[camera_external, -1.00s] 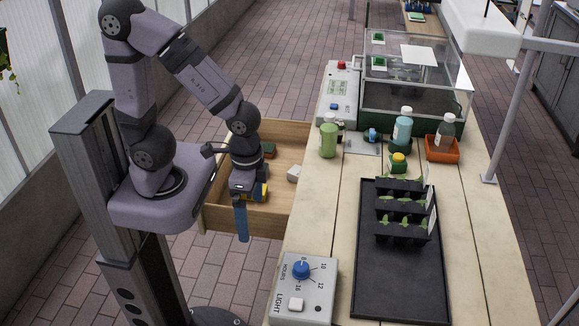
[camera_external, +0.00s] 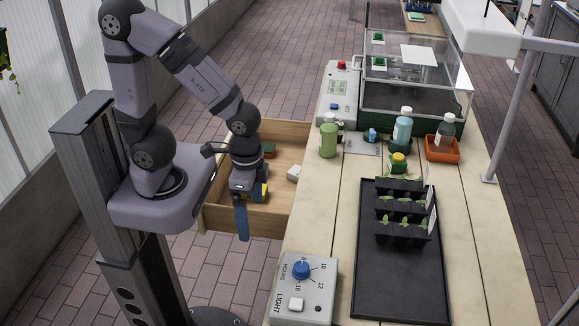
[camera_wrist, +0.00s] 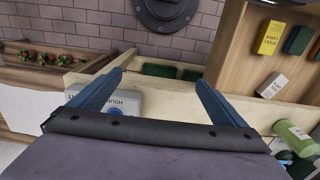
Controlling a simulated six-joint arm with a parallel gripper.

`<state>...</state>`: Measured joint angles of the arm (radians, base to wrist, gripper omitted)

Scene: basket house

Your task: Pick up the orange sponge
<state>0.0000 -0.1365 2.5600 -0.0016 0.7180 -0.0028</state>
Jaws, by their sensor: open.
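A white box (camera_external: 294,173) and a dark green item (camera_external: 269,150) also lie in the drawer. On the bench stand a green bottle (camera_external: 328,139), a timer box (camera_external: 305,288), a black seedling tray (camera_external: 400,280) and an orange tray (camera_external: 442,155) holding a bottle.

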